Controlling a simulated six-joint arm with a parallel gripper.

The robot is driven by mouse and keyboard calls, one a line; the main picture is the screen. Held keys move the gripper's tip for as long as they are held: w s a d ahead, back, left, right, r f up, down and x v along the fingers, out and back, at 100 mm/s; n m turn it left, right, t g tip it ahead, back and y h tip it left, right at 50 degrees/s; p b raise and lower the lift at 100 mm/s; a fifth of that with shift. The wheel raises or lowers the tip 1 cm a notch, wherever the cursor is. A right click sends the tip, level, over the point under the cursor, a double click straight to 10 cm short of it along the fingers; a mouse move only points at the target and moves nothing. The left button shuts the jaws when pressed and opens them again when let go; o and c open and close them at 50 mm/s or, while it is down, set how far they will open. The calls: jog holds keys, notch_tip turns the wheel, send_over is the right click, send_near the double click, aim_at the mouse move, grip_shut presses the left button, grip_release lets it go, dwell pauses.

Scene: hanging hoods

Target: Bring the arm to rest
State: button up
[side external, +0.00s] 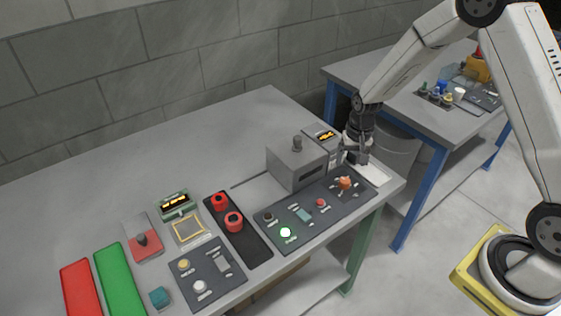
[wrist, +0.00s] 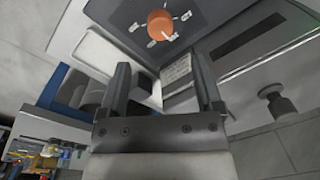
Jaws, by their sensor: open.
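My gripper (side external: 356,157) points down over the right end of the grey table (side external: 140,140), beside a grey box with a top knob (side external: 290,172). In the wrist view its two fingers (wrist: 161,75) stand apart with nothing held between them. An orange knob (side external: 345,183) on the dark control panel (side external: 322,208) lies just in front of the gripper. The orange knob also shows at the top of the wrist view (wrist: 160,24), apart from the fingers. A pale flat plate (side external: 377,174) lies close to the gripper, partly hidden by it.
A small box with a lit display (side external: 322,136) stands behind the grey box. Red cylinders (side external: 234,221), a red pad (side external: 80,287) and a green pad (side external: 119,280) lie left. A second, blue-legged table (side external: 350,72) stands behind. The table's back left is clear.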

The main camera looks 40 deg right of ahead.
dwell(0.3)
jog(key=shift+s+a+r, duration=0.2)
jog(key=shift+s+r, duration=0.05)
jog(key=shift+r, duration=0.2)
jog(key=s+a+r+n+t, duration=0.1)
jog(key=s+a+r+n, duration=0.2)
jog(key=s+r, duration=0.2)
jog(key=s+a+r+n+t, duration=0.1)
jog(key=s+a+r+n, duration=0.2)
jog(key=s, duration=0.7)
notch_tip(320, 180, up, 2)
jog(key=shift+a+r+n, duration=0.2)
jog(key=shift+a+n, duration=0.05)
jog(key=shift+n, duration=0.15)
jog(key=shift+w, duration=0.15)
